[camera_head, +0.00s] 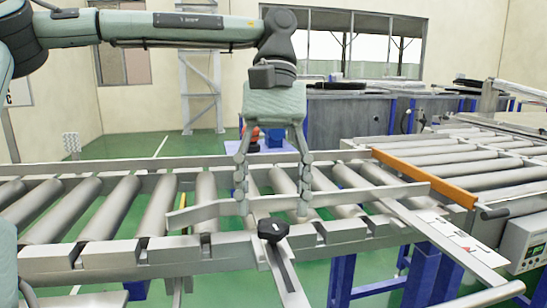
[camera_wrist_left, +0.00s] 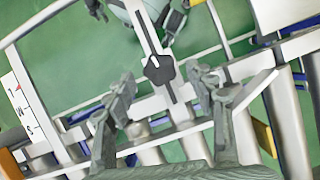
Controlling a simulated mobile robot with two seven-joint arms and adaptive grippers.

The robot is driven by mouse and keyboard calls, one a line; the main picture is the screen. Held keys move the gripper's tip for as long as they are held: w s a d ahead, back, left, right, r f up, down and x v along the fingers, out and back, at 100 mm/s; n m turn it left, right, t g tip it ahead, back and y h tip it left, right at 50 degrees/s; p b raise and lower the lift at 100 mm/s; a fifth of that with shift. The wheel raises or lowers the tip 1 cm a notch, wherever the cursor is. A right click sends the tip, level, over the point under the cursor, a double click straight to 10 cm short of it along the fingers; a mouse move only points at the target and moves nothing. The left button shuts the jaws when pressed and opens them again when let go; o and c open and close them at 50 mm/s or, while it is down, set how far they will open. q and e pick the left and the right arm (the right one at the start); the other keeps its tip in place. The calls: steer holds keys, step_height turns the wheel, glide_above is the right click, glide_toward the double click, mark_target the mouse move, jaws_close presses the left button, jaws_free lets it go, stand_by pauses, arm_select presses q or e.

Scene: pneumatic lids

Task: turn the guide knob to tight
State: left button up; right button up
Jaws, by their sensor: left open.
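The guide knob (camera_head: 272,230) is black and lobed and sits on a slotted metal bar (camera_head: 286,275) at the conveyor's front edge. In the left wrist view the knob (camera_wrist_left: 158,70) carries a short white pointer line, tilted up and slightly left. My left gripper (camera_head: 273,212) points down with its fingers spread, one on each side of the knob in the picture. In the left wrist view the gripper (camera_wrist_left: 163,84) is empty, and the knob shows whole between and slightly beyond the fingertips. I see no contact.
A metal guide rail (camera_head: 400,190) crosses the rollers behind the knob, close to the fingers. A white plate with marks (camera_head: 455,240) lies on a bar at the right.

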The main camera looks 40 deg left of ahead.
arm_select(q)
steer(key=v, duration=1)
steer(key=shift+r, duration=0.25)
